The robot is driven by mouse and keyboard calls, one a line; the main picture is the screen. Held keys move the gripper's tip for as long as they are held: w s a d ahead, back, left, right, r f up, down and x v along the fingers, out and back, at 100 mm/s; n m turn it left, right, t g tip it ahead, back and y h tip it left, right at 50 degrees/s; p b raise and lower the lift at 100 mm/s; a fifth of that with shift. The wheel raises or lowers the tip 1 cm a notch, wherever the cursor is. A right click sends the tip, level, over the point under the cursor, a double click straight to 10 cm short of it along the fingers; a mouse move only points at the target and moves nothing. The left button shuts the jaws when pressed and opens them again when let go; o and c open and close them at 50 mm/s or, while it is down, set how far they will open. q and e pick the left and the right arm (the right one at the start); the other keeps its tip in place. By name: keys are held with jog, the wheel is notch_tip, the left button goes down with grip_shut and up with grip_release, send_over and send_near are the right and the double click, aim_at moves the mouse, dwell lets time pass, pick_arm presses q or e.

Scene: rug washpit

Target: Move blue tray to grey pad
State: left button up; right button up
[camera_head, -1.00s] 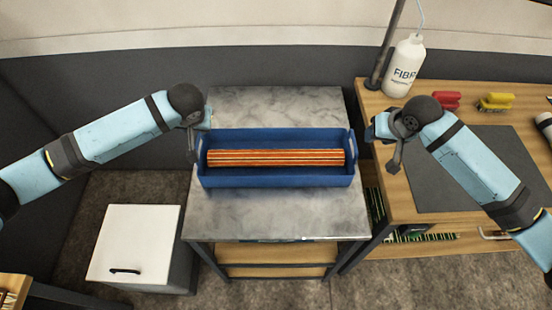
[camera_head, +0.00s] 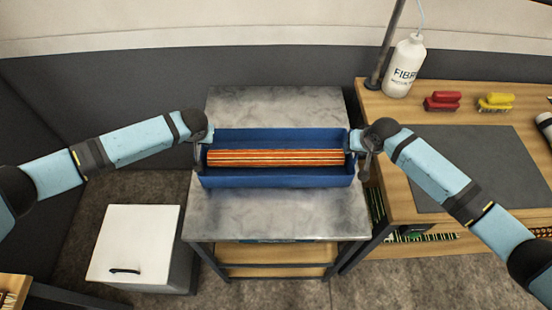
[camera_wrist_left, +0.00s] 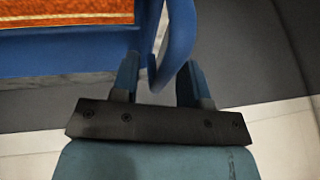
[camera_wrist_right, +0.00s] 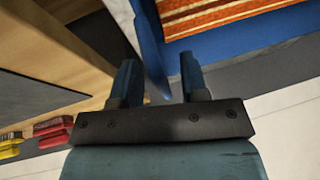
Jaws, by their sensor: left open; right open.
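The blue tray (camera_head: 278,178) rests on the marbled steel-framed table, with a rolled orange striped rug (camera_head: 275,158) lying in it. My left gripper (camera_head: 200,142) is at the tray's left end. In the left wrist view its open fingers (camera_wrist_left: 158,80) stand on either side of the tray's handle (camera_wrist_left: 178,45). My right gripper (camera_head: 357,145) is at the right end. In the right wrist view its open fingers (camera_wrist_right: 158,80) straddle the tray's end handle (camera_wrist_right: 150,45). The grey pad (camera_head: 470,165) lies flat and empty on the wooden bench, partly covered by my right arm.
The marbled table (camera_head: 275,220) stands left of the wooden bench (camera_head: 395,190), with a gap between them. A white bottle (camera_head: 404,68), a red brush (camera_head: 442,101) and a yellow brush (camera_head: 495,102) stand behind the pad. A white cabinet (camera_head: 135,240) stands at lower left.

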pick_arm(q)
grip_shut()
pick_arm(e)
grip_shut()
pick_arm(q)
jog(key=shift+r, duration=0.2)
pick_arm(e)
jog(key=shift+r, duration=0.15)
